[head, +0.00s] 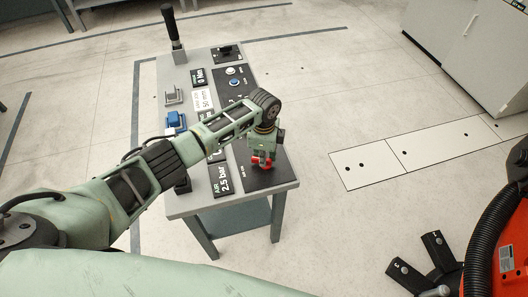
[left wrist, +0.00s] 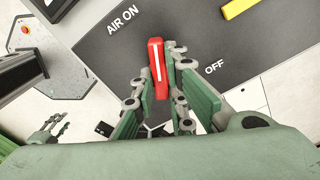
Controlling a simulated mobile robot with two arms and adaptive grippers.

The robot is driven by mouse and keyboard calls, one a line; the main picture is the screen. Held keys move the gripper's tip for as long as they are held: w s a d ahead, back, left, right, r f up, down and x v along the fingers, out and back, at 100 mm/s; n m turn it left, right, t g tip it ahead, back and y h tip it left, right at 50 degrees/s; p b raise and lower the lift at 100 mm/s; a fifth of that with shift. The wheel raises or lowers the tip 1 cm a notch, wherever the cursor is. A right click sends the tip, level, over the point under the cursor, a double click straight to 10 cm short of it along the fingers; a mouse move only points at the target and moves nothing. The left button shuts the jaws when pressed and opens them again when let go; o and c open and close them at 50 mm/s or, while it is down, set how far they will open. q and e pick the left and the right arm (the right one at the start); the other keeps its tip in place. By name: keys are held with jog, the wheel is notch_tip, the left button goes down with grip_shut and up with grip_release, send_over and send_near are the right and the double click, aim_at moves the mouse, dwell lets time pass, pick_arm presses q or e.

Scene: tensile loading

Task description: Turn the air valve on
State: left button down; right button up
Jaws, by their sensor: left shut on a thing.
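The red air valve handle (head: 262,161), with a white line along it, is on the dark panel at the near end of the console. In the left wrist view the handle (left wrist: 156,66) stands between the "AIR ON" label (left wrist: 123,19) on its upper left and the "OFF" label (left wrist: 214,67) on its right. My left gripper (head: 262,154) is over it, and its fingers (left wrist: 162,85) are shut on the handle's lower part.
The console (head: 230,200) carries a black lever (head: 171,27), a blue part (head: 176,121), buttons and a "2.5 bar" label (head: 221,182). A grey cabinet (head: 470,50) stands at the upper right. The floor between them is clear.

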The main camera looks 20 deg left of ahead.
pick_arm(q)
jog(key=n+p, duration=0.2)
jog(key=n, duration=0.1)
jog(key=shift+r, duration=0.2)
jog(key=shift+s+f+n+p, duration=0.1)
jog(key=shift+n+p, duration=0.4)
jog(key=shift+n, duration=0.7)
jog(key=c, duration=1.8)
grip_release()
jog(key=shift+o, duration=0.2)
notch_tip(320, 180, up, 12)
